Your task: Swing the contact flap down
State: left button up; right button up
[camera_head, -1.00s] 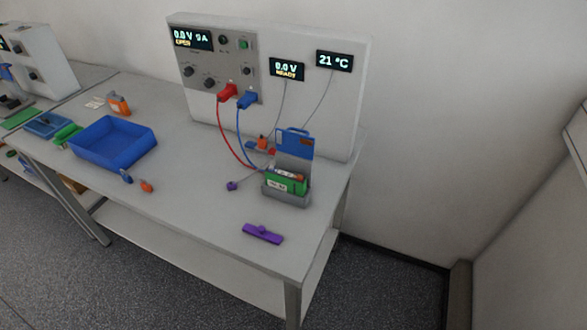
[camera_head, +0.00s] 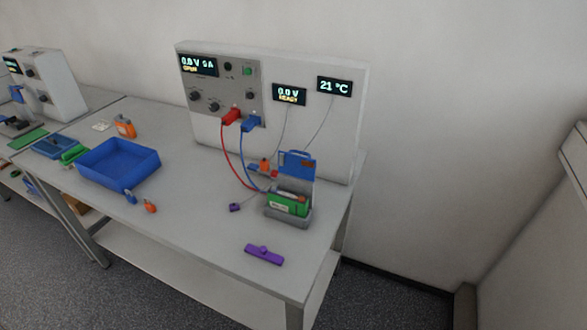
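The contact flap (camera_head: 298,164) is a blue and grey plate with a blue handle on its top edge. It stands raised at the back of a grey holder (camera_head: 288,221) near the right end of the table. A green battery pack (camera_head: 287,204) sits in the holder, in front of the flap. Red and blue leads run from the panel down to the area beside the flap. Neither of my grippers is in the head view.
The white cycler panel (camera_head: 318,130) stands behind the holder. A purple bar (camera_head: 264,254) lies near the table's front edge and a small purple piece (camera_head: 235,207) lies left of the holder. A blue bin (camera_head: 118,164) is at left. The table (camera_head: 190,220) is clear front-centre.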

aim_at(292, 164)
jog(key=k, duration=0.85)
jog(key=z, duration=0.7)
jog(key=i, duration=1.45)
jog(key=u, duration=0.35)
